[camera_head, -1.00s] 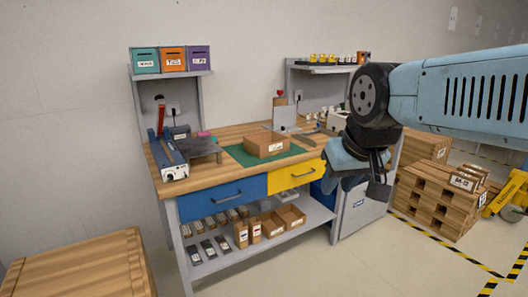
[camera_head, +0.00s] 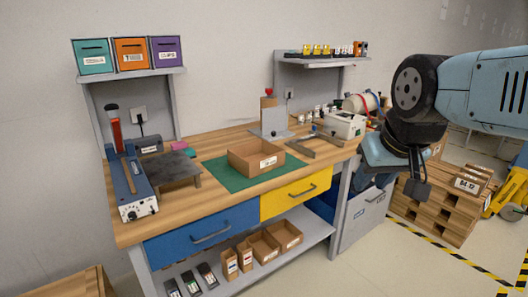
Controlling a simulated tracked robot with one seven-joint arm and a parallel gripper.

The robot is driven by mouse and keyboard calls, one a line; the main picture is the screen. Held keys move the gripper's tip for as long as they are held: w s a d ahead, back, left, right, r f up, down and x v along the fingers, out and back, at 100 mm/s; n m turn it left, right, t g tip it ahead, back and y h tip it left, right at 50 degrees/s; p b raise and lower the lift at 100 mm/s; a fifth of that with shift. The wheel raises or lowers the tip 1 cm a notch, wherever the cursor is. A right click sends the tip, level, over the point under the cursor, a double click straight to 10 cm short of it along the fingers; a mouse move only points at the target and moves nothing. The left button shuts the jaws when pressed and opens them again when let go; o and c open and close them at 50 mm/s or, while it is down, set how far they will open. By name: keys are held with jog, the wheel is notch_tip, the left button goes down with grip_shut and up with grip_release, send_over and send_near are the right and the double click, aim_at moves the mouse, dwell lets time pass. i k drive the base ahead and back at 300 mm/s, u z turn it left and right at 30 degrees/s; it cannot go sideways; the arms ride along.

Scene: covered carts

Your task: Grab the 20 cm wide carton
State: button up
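An open brown carton (camera_head: 257,157) with a white label sits on the green mat (camera_head: 222,174) on the workbench. Small brown cartons (camera_head: 238,261) stand on the bench's lower shelf. A labelled carton (camera_head: 468,184) lies on the wooden pallets at the right. None shows a readable width. My gripper (camera_head: 417,190) hangs down at the right, in front of the bench's right end and the pallets, apart from the carton on the mat. Its fingers are small and dark, and I cannot tell whether they are open.
The wooden bench top (camera_head: 225,136) carries a blue device (camera_head: 133,188) at left and a white machine (camera_head: 344,123) at right. Drawers (camera_head: 201,232) are shut. Stacked pallets (camera_head: 435,208) stand right, beside a yellow pallet truck (camera_head: 507,196). A wooden crate (camera_head: 65,284) stands lower left.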

aim_at(255, 158)
jog(key=u, duration=0.05)
jog(key=i, duration=0.9)
jog(key=u, duration=0.4)
